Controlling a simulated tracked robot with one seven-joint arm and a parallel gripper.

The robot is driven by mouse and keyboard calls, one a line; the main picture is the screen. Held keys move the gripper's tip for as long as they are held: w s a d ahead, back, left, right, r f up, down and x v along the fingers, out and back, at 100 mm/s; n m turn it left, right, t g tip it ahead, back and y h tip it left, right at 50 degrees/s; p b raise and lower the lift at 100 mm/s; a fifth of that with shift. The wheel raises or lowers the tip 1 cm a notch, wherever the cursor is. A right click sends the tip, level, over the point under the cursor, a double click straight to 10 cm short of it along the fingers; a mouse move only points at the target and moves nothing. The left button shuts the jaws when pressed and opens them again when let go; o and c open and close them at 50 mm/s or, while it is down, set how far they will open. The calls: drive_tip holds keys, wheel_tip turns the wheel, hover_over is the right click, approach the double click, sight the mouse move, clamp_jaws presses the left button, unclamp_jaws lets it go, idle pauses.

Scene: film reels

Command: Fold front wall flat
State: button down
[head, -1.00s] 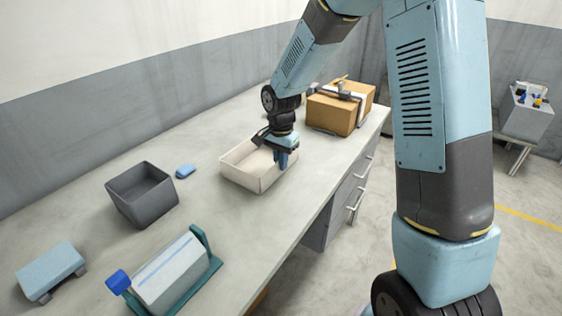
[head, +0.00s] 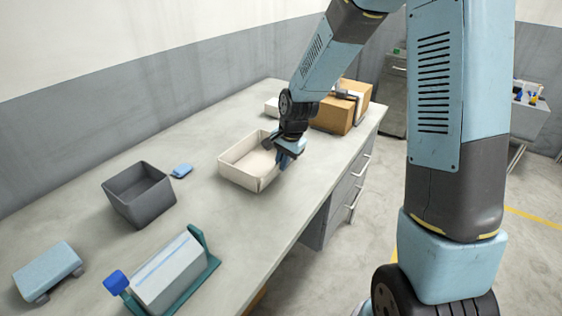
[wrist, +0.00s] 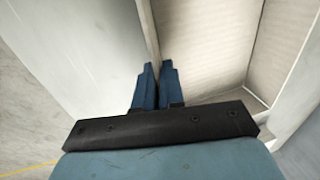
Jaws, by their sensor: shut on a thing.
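A cream open box (head: 237,178) sits on the bench, its inside facing up. In the head view my gripper (head: 284,160) is at the box's right side, pointing down at the wall there. The wrist view shows my blue fingers (wrist: 157,78) close together on the top edge of that front wall (wrist: 90,55). A broad pale face of the wall lies left of the fingers, and the box's ribbed inside (wrist: 205,45) lies to their right. The wall looks upright or slightly tilted; my gripper partly hides it, so its exact angle is unclear.
A grey open bin (head: 139,200) and a small blue block (head: 181,170) stand left of the box. A teal-framed device (head: 172,275) is nearer. A brown carton (head: 340,108) stands behind my gripper. The bench's front edge runs close by on the right.

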sight(279, 174)
drive_tip(key=shift+s+d+f+t+y, duration=0.2)
drive_tip(key=shift+s+d+t+y, duration=0.2)
drive_tip(key=shift+t+y, duration=0.4)
drive_tip(key=shift+s+d+f+t+y, duration=0.25)
drive_tip(key=shift+d+t+y, duration=0.25)
drive_tip(key=shift+y, duration=0.5)
drive_tip(key=shift+s+d+f+t+y, duration=0.1)
drive_tip(key=shift+s+f+t+y, duration=0.05)
drive_tip(key=shift+t+y, duration=0.35)
drive_tip(key=shift+s+d+f+t+y, duration=0.2)
drive_tip(key=shift+f+t+y, duration=0.1)
drive_tip(key=shift+t+y, duration=0.3)
drive_tip(key=shift+d+f+y, duration=0.1)
drive_tip(key=shift+f+y, duration=0.05)
drive_tip(key=shift+y, duration=0.25)
drive_tip(key=c, duration=1.3)
unclamp_jaws()
drive_tip(key=shift+s, duration=0.1)
